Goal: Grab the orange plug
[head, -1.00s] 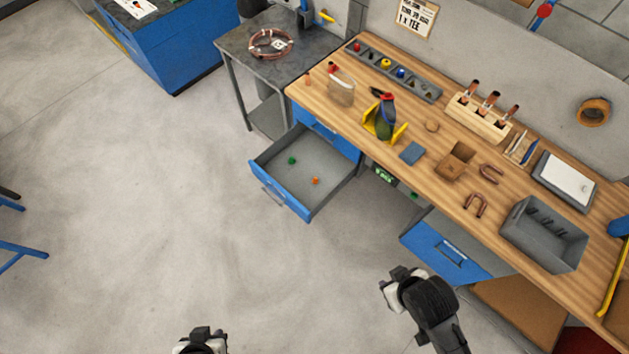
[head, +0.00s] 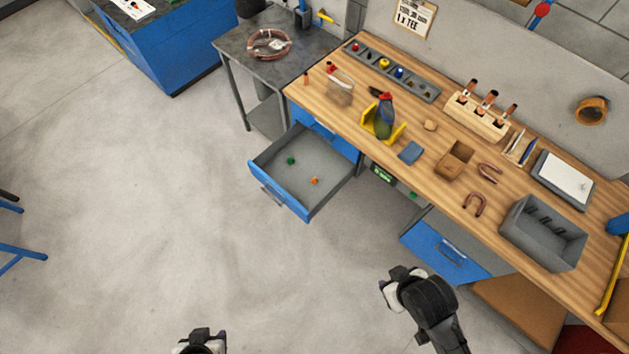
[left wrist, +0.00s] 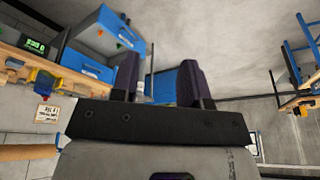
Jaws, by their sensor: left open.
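The orange plug (head: 314,181) lies on the floor of the open blue drawer (head: 280,196), near its right side. A green piece (head: 291,160) lies in the same drawer, further back and to the left. My left gripper (head: 201,338) is at the bottom edge of the head view, well apart from the drawer. Its two dark fingers stand apart and empty in the left wrist view (left wrist: 159,78). My right gripper (head: 392,284) hangs over the floor in front of the bench, apart from the plug; its jaw opening is not clear.
A second blue drawer (head: 447,252) stands out lower right. The floor left of the bench is clear.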

